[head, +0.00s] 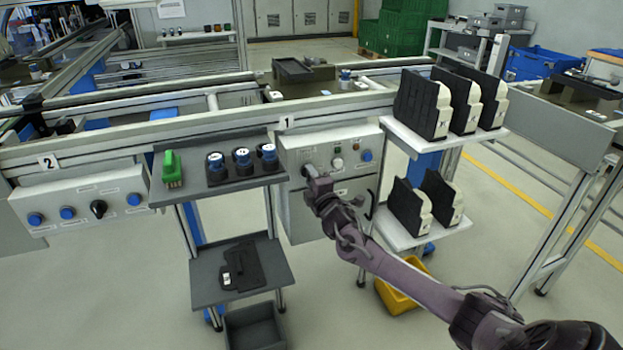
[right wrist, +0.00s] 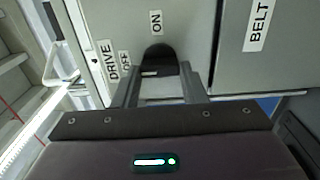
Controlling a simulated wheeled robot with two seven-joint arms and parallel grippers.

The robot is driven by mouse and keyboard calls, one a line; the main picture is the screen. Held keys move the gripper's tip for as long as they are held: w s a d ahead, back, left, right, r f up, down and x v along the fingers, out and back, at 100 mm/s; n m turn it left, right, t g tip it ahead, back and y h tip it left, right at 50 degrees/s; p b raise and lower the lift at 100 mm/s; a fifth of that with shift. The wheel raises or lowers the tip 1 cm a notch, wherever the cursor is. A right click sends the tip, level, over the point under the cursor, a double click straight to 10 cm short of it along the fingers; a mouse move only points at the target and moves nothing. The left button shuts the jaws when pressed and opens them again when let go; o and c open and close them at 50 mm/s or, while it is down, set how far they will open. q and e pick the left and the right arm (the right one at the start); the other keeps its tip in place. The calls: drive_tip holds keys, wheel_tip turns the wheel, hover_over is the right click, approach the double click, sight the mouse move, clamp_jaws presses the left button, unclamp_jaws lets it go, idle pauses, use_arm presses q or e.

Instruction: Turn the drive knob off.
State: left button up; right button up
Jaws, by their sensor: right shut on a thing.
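The black drive knob (right wrist: 158,58) sits on a grey control panel with labels DRIVE (right wrist: 112,62), OFF and ON beside it in the right wrist view. My right gripper (right wrist: 158,86) has its two fingers on either side of the knob, shut on it. A small white mark shows on the knob; which label it points to I cannot tell. In the head view my right gripper (head: 310,172) is at the left part of the control box (head: 330,140) under the sign 1, and it hides the knob. My left gripper is not in view.
A BELT label (right wrist: 258,26) is on the panel to the right. In the head view, a shelf (head: 215,190) with blue-topped parts and a green item stands left of the box. A rack with black-and-white parts (head: 422,105) stands right. A second control box (head: 80,200) is far left.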

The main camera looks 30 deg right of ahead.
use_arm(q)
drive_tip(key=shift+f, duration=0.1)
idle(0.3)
use_arm(e)
drive_tip(key=o, duration=1)
drive_tip(key=shift+s, duration=0.1)
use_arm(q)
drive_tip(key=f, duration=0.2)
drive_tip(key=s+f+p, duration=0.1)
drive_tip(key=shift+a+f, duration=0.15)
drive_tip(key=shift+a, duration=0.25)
use_arm(e)
drive_tip(key=v, duration=0.7)
drive_tip(key=shift+s+a, duration=0.15)
drive_tip(key=shift+s, duration=0.15)
